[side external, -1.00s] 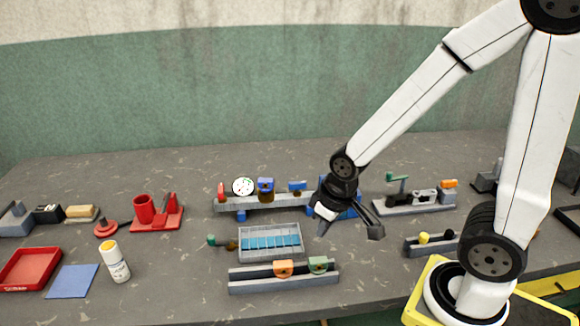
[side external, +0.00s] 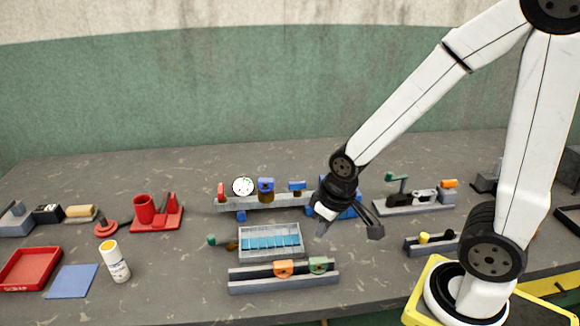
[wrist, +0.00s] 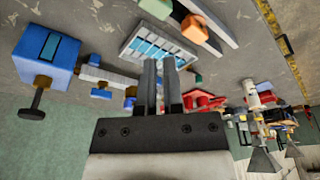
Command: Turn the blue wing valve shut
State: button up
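A blue wing-like handle (side external: 297,186) sits on the grey rail of the fixture at mid-table, just left of my gripper. A second blue part (side external: 266,184) with a brass-coloured body stands left of it on the same rail. I cannot tell for sure which is the wing valve, nor how far it is turned. My gripper (wrist: 160,82) is empty, its two dark fingers close together with a narrow gap between them. In the side view it hangs over the rail's right end, apart from both blue parts, and partly hides a blue block (side external: 352,211).
The rail also bears a white gauge (side external: 243,187) and a red handle (side external: 221,192). In front are a grey tray with blue slats (side external: 300,250) and a rail (side external: 240,284) with orange and green parts. A white bottle (side external: 116,267) stands left. A lever fixture (side external: 410,207) stands right.

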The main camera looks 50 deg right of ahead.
jog(key=o, duration=0.5)
jog(key=shift+w+d, duration=0.1)
jog(key=shift+w, duration=0.1)
jog(key=shift+o, duration=0.2)
jog(key=r+m+g, duration=0.2)
jog(key=m+g, duration=0.1)
jog(key=m, duration=2.4)
send_over(297, 182)
jog(key=shift+s+f, duration=0.1)
jog(key=shift+f, duration=0.05)
jog(key=shift+f, duration=3.9)
